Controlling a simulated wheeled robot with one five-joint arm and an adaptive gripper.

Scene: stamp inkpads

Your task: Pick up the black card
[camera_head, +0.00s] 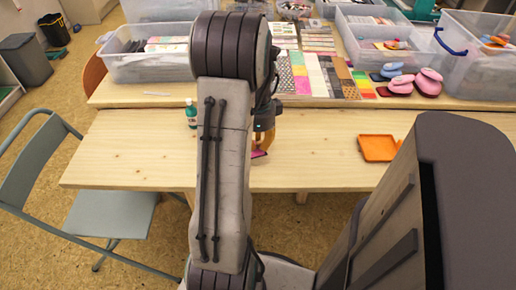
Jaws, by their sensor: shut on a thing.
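My arm stands in the middle of the head view and covers much of the scene. My gripper (262,143) shows only in part at the arm's right edge, over the front table. It is shut on a small magenta thing (259,153), only partly visible, close to the tabletop; I cannot tell if it touches it. I cannot pick out the black card for certain. Small dark flat pieces (385,91) lie among the colored cards at the back right, and others may be hidden behind my arm.
An orange tray (378,148) and a green bottle (191,114) stand on the front table (130,150). A grey chair (110,215) is at the left. The front table's left part is clear.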

